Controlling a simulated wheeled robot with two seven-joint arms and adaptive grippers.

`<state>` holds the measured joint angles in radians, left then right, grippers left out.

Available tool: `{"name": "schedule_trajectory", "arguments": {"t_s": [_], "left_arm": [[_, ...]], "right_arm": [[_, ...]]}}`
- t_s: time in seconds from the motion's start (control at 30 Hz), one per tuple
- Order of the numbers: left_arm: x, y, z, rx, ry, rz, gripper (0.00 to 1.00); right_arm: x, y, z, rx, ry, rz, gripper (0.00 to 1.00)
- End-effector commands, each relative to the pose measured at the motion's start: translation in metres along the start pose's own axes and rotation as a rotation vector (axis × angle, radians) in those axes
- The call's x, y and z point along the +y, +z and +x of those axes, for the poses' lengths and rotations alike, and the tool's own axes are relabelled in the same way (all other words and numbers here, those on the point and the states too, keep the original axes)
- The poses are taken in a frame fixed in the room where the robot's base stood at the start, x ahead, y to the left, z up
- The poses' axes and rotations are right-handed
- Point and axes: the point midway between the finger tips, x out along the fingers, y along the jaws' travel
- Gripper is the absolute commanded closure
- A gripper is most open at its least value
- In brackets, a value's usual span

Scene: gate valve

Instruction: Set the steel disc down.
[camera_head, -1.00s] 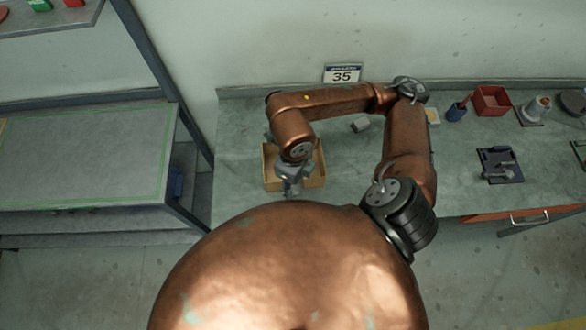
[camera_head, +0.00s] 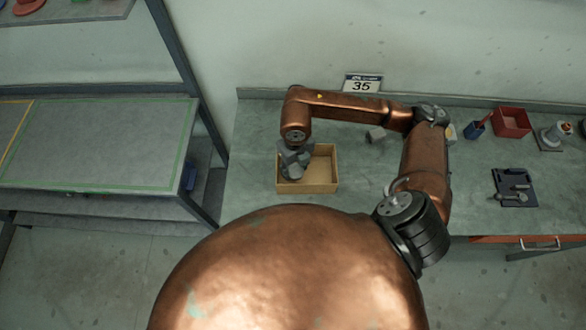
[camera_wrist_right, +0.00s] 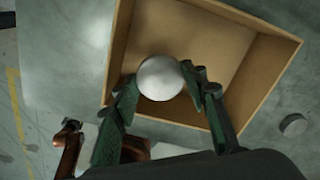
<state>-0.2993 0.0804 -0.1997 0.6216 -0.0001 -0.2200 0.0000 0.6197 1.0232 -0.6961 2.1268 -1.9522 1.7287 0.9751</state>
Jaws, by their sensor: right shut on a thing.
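The steel disc (camera_wrist_right: 160,77) shows in the right wrist view as a pale, round, smooth face. My right gripper (camera_wrist_right: 161,82) is shut on it, with one green finger on each side. Behind the disc in that view is an open wooden box (camera_wrist_right: 268,75); how high the disc is above it I cannot tell. In the head view my right gripper (camera_head: 294,166) is over the left part of the box (camera_head: 322,188), and the disc cannot be made out there. My left gripper is not in view.
A small grey round piece (camera_wrist_right: 293,125) lies on the bench beside the box. A red bin (camera_head: 511,122), a blue cup (camera_head: 475,130) and a dark tool plate (camera_head: 514,187) stand to the right. At left is a table (camera_head: 95,145) with a green outline, its top clear.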

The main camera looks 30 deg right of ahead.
Motion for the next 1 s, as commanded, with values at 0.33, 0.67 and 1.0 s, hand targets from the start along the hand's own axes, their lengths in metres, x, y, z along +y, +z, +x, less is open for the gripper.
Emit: {"name": "schedule_trajectory", "arguments": {"t_s": [0.33, 0.67, 1.0], "left_arm": [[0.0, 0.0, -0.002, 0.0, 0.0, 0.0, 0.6], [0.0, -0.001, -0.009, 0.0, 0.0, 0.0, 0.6], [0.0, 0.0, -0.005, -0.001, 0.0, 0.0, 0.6]], "right_arm": [[-0.004, 0.02, 0.024, 0.0, 0.002, 0.0, 0.96], [-0.004, 0.023, 0.058, -0.001, 0.001, -0.002, 0.96], [-0.005, 0.022, 0.062, -0.001, 0.0, -0.002, 0.58]]}}
